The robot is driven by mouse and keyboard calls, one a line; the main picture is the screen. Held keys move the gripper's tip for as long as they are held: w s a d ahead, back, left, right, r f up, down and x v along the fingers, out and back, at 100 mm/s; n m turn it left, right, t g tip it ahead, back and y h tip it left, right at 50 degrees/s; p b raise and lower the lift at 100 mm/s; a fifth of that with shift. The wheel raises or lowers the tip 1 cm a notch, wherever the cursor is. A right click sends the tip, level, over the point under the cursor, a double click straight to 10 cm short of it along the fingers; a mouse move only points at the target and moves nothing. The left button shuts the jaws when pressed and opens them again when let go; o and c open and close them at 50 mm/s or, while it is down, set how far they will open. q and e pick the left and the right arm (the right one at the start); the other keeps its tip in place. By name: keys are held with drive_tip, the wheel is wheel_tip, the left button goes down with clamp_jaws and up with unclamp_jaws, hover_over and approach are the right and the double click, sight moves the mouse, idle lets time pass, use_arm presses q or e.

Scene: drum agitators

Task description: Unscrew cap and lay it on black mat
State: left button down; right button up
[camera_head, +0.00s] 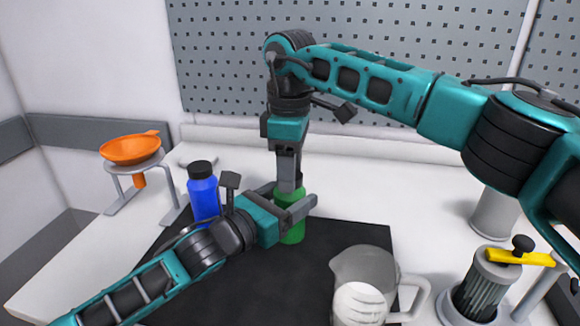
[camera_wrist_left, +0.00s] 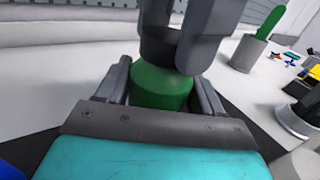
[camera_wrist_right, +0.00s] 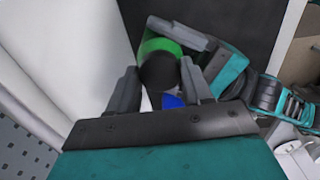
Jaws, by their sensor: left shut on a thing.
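A green bottle (camera_head: 291,222) stands upright at the back part of the black mat (camera_head: 345,236). My left gripper (camera_head: 297,207) is shut on its body from the side; the left wrist view shows the green body (camera_wrist_left: 160,88) between the fingers. The bottle's black cap (camera_wrist_right: 159,72) is on its top, mostly hidden in the head view. My right gripper (camera_head: 288,185) points straight down at the cap. In the right wrist view its fingers (camera_wrist_right: 158,88) lie on either side of the cap; whether they press on it is unclear.
A blue bottle with a black cap (camera_head: 203,193) stands left of the green one. A clear pitcher (camera_head: 364,288) stands at the mat's front right. An orange funnel (camera_head: 130,148) sits on a stand at the left. A grey container with a yellow-handled part (camera_head: 486,282) is at the right. The mat's middle is bare.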

drive_tip(key=c, duration=0.6)
drive_tip(key=n, duration=0.6)
drive_tip(key=shift+n, duration=0.3)
drive_tip(key=shift+c, duration=0.3)
drive_tip(key=n, duration=1.4)
drive_tip(key=shift+n, duration=0.4)
drive_tip(key=n, duration=0.3)
drive_tip(key=shift+r+n, duration=0.1)
drive_tip(key=shift+n, duration=0.2)
drive_tip(key=n, duration=0.3)
drive_tip(key=shift+n, duration=0.3)
drive_tip(key=n, duration=0.3)
drive_tip(key=shift+n, duration=0.4)
drive_tip(key=n, duration=0.3)
drive_tip(key=shift+n, duration=0.3)
drive_tip(key=n, duration=1.8)
